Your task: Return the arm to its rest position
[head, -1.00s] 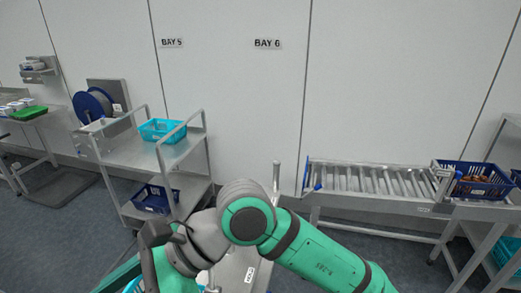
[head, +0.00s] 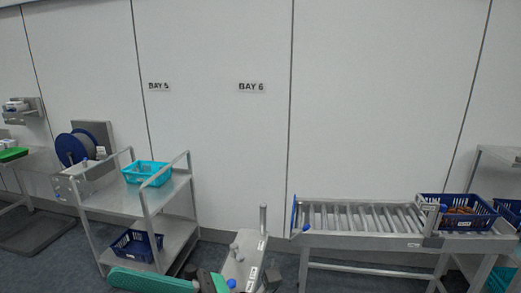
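My arm shows only at the bottom edge of the head view, as green and dark link parts left of the middle. My gripper cannot be made out in this view, so I cannot tell what its fingers hold, if anything.
A steel cart (head: 115,201) at left carries a turquoise basket (head: 147,173), with a blue basket (head: 137,244) on its lower shelf. A roller conveyor (head: 362,218) at right bears a blue crate (head: 457,212) of brown dates. A narrow metal stand (head: 243,262) is low in the middle. Floor shows between cart and conveyor.

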